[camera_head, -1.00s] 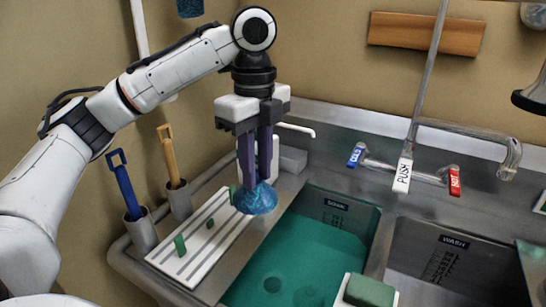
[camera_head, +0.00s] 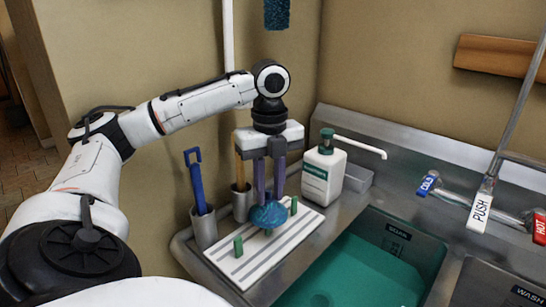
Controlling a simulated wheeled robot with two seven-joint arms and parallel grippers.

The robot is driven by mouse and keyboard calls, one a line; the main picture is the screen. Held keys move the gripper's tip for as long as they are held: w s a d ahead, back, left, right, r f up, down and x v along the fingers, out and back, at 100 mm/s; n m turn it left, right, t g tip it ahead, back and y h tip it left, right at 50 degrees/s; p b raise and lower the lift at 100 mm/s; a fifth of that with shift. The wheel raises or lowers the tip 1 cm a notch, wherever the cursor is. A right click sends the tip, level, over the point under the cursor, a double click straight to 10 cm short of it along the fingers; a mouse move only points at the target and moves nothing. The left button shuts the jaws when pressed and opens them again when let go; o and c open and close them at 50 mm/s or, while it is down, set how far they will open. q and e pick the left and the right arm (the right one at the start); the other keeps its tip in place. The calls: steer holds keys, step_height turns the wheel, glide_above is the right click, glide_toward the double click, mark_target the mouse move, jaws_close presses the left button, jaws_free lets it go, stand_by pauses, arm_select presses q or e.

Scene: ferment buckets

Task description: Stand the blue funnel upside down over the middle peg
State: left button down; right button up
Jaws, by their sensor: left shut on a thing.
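The blue funnel (camera_head: 269,214) is upside down, wide mouth downward, above the white ribbed drain board. My left gripper (camera_head: 268,198) points straight down and is shut on the funnel's narrow upper part. The board carries green pegs: a front one (camera_head: 238,246), a far one (camera_head: 293,206), and the middle one (camera_head: 268,232), whose foot shows just under the funnel's rim. The rest of the middle peg is hidden behind or inside the funnel. I cannot tell whether the funnel touches the board. My right gripper is not in view.
The drain board (camera_head: 250,268) lies left of the green-filled sink basin (camera_head: 350,270). Holders with a blue-handled tool (camera_head: 197,185) and a tan-handled tool (camera_head: 239,168) stand behind it. A white pump bottle (camera_head: 323,172) stands close right of my left gripper.

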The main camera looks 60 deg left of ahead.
mark_target(270, 199)
arm_select(q)
steer(key=shift+f, duration=2.55)
steer(key=shift+f, duration=0.45)
steer(key=shift+c, duration=1)
jaws_free()
steer(key=shift+r, duration=0.15)
steer(key=shift+r, duration=0.85)
steer(key=shift+r, duration=0.15)
steer(key=shift+r, duration=0.85)
steer(key=shift+r, duration=0.1)
